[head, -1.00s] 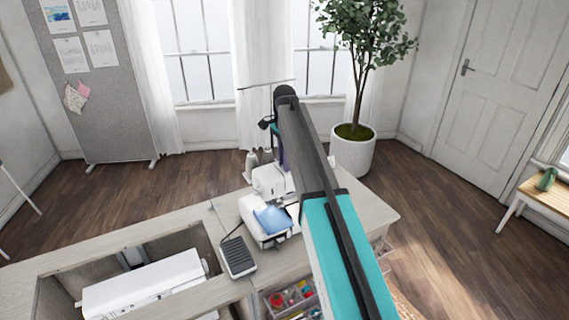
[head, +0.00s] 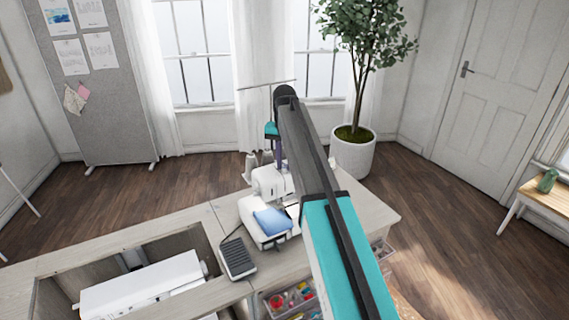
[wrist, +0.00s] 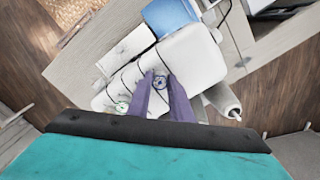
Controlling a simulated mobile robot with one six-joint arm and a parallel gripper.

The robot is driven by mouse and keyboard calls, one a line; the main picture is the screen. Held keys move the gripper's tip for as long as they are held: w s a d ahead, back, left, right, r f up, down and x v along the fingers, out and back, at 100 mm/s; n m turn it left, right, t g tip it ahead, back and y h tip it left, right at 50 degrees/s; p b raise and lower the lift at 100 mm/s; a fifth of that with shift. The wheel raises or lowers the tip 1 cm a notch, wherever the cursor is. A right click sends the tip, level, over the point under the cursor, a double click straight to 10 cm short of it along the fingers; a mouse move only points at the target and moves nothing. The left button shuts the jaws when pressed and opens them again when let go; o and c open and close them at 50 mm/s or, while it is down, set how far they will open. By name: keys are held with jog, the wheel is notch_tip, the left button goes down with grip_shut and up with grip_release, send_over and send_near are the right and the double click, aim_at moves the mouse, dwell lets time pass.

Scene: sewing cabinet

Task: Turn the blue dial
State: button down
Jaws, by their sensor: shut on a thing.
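A white sewing machine (head: 268,181) stands on the cabinet top, partly behind my arm in the head view. In the wrist view its white body (wrist: 190,58) lies under my gripper. A small round dial (wrist: 160,82), dark bluish with a pale rim, sits on it between my fingertips; this is the blue dial. My gripper (wrist: 159,79) has purple fingers and is shut on the dial, one finger on each side. A second, pale greenish dial (wrist: 122,107) lies to the left of the fingers. In the head view my fingertips and the dial are hidden.
A blue cloth-like piece (head: 272,221) lies at the machine's near side. A grey foot pedal (head: 238,258) is left of it on the cabinet top (head: 375,215). Thread cones (head: 251,166) stand behind the machine. A drawer of notions (head: 290,298) is open below. Thin cords cross the machine.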

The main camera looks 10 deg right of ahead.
aim_at(285, 166)
jog(key=shift+d+n, duration=0.1)
jog(key=shift+n, duration=0.2)
jog(key=c, duration=1.6)
grip_release()
notch_tip(285, 166, up, 12)
jog(key=p, duration=0.6)
jog(key=shift+s+f, duration=0.1)
